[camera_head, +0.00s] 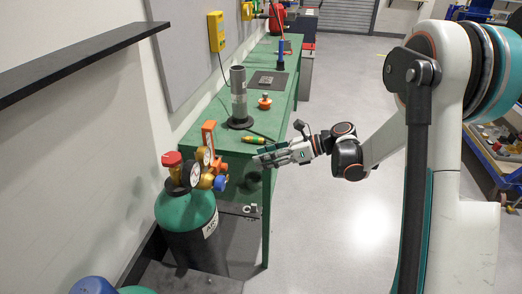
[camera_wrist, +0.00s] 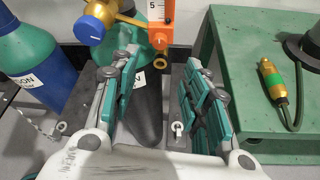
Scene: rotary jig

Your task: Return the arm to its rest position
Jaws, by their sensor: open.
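My gripper (camera_head: 268,159) is at the near end of the green bench in the head view, beside the gas regulator and right of it. In the wrist view its two fingers (camera_wrist: 162,75) are spread wide with nothing held between them. My arm reaches in from the right of the head view. A green gas cylinder (camera_head: 187,215) stands left of the gripper, with gauges and a regulator (camera_head: 209,172) on top. In the wrist view the regulator (camera_wrist: 97,22) shows beyond the left finger, and the fingers partly hide the cylinder.
The green bench (camera_head: 200,135) runs along the left wall. It bears a grey cylinder on a dark base (camera_head: 239,98), an orange knob part (camera_head: 265,103) and a yellow-green handled tool (camera_wrist: 272,82). A dark shelf (camera_head: 70,70) juts from the wall. The floor (camera_head: 340,90) right of the bench is clear.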

